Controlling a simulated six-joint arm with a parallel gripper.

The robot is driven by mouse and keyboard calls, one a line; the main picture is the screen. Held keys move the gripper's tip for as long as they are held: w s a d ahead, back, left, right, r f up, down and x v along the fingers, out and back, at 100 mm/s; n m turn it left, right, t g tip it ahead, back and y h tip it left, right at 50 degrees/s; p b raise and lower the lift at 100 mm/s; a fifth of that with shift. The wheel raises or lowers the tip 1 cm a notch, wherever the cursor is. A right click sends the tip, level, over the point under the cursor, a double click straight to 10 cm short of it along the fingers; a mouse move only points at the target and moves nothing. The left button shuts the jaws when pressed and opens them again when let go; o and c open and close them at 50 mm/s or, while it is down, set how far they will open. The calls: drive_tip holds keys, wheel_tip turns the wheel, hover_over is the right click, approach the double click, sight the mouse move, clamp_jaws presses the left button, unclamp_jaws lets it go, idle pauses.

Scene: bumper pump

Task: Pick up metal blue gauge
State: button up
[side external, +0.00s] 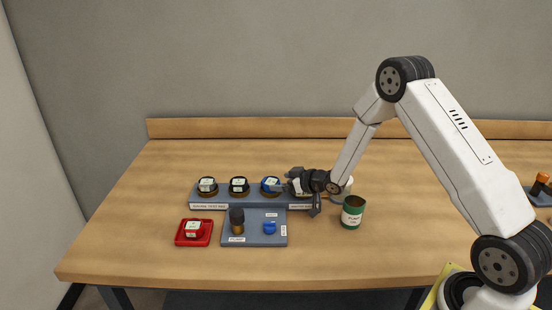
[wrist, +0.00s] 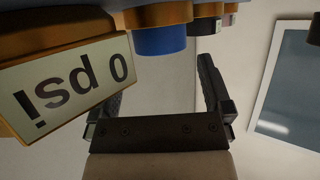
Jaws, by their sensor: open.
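Two black gauges stand left on the rack. A grey tray (side external: 255,241) holds a dark knobbed piece (side external: 237,220) and a small blue piece (side external: 270,228). A red tray (side external: 180,241) holds a red gauge. A "0 psi" label (wrist: 65,85) looms close.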

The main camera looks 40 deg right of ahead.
sight(273, 182)
drive_tip(key=shift+x, duration=1.6)
clamp_jaws()
drive_tip(key=shift+r, duration=0.15)
drive_tip(key=shift+r, duration=0.75)
drive_tip(key=s+a+r, duration=0.2)
drive_tip(key=s+r, duration=0.9)
drive_tip(key=s, duration=0.3)
drive_tip(key=shift+a+r, duration=0.1)
drive_tip(key=shift+w+a, duration=0.1)
